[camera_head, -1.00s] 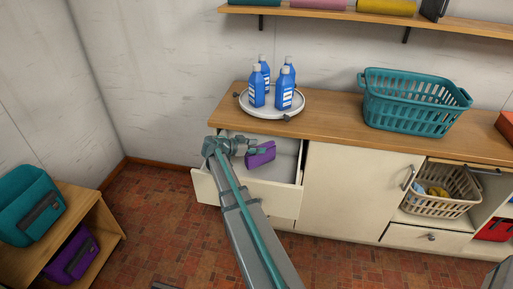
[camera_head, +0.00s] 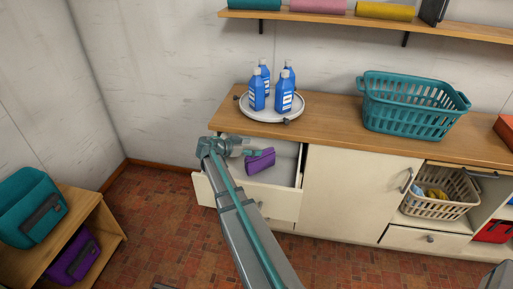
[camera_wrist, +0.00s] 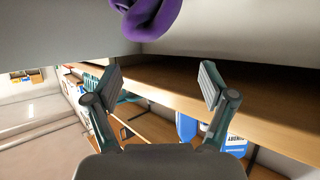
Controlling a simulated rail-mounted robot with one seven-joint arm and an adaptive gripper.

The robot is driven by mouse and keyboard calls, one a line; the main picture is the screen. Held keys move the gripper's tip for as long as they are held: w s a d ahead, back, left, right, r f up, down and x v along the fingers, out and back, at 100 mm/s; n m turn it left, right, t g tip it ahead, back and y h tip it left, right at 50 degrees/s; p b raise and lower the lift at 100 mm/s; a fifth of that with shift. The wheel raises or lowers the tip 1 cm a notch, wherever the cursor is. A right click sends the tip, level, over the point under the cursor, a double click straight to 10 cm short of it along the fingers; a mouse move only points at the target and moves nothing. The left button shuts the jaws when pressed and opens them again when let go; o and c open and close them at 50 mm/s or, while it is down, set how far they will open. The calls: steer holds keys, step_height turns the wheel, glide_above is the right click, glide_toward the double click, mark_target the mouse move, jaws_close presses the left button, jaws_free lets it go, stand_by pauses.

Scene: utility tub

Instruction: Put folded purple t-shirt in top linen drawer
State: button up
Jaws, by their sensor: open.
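The folded purple t-shirt (camera_head: 260,161) is inside the open top drawer (camera_head: 278,202), tilted, near the drawer's middle. It also shows at the top edge of the wrist view (camera_wrist: 150,16), partly cut off. My gripper (camera_head: 247,152) is at the left part of the drawer opening, just left of the shirt. In the wrist view my gripper (camera_wrist: 160,82) has its two fingers spread with nothing between them, and the shirt lies beyond them, apart from the pads.
The wooden counter (camera_head: 330,135) overhangs the drawer closely. On it are a round tray (camera_head: 262,114) with several blue bottles and a teal basket (camera_head: 415,102). A low wooden shelf (camera_head: 85,220) with teal and purple items stands at left. The floor between is clear.

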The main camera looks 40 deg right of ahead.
steer(key=v, duration=0.5)
steer(key=shift+a+b, duration=0.1)
steer(key=shift+b, duration=0.2)
